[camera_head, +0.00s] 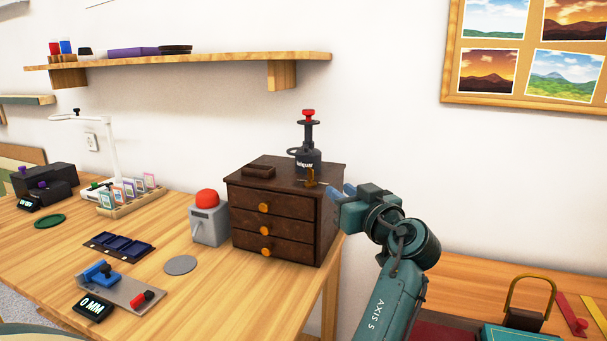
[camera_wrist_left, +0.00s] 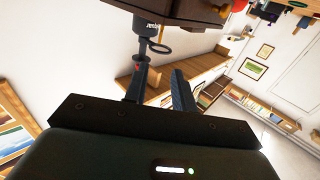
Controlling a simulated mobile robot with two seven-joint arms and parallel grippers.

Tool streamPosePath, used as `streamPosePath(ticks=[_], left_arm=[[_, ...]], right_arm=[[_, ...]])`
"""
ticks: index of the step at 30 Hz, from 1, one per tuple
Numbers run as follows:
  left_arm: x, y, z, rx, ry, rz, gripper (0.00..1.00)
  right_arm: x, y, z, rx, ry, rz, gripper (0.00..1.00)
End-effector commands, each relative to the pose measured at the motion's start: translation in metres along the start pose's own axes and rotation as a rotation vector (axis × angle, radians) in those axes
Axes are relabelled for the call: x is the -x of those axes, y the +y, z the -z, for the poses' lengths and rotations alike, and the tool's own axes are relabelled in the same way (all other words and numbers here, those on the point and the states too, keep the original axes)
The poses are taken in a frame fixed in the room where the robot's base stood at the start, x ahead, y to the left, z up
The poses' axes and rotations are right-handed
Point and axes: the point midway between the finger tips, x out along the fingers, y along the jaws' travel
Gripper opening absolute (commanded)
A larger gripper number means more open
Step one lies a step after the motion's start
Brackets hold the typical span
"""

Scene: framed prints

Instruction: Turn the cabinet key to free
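The dark brown cabinet (camera_head: 273,222) has three drawers with orange knobs and stands at the right end of the table. A small brass piece (camera_head: 311,177), possibly the key, shows at its top right edge; I cannot make out its shape. My left gripper (camera_head: 340,191) is just right of the cabinet's upper right side, its bluish fingertips close to the brass piece. In the left wrist view the two fingers (camera_wrist_left: 159,69) are apart with nothing visibly held. The cabinet (camera_wrist_left: 180,10) is at the top there, upside down. No key is clear there. My right gripper is out of view.
A grey box with a red button (camera_head: 208,218) is left of the cabinet. A shelf (camera_head: 200,62) hangs above.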

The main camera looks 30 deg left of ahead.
Motion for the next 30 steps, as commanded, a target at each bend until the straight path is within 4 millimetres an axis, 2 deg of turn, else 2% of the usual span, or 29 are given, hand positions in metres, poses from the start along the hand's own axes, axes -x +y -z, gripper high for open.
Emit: streamPosePath(ticks=[4, 8, 11, 21, 27, 30], left_arm=[[0.003, 0.001, -0.001, 0.015, -0.005, -0.001, 0.26], [-0.005, 0.001, 0.001, 0.017, -0.004, 0.000, 0.26], [-0.019, 0.001, 0.001, 0.016, -0.004, 0.001, 0.26], [-0.090, 0.001, 0.001, 0.016, -0.004, 0.001, 0.26], [-0.118, 0.001, 0.000, 0.015, -0.004, -0.001, 0.26], [-0.124, 0.001, -0.001, 0.016, -0.005, -0.001, 0.26]], right_arm=[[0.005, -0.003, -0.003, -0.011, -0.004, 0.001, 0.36], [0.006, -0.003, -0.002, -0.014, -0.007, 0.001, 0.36], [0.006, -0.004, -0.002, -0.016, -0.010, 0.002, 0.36], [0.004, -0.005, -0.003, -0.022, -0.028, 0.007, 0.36], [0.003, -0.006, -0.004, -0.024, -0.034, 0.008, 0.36], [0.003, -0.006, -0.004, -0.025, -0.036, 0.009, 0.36]])
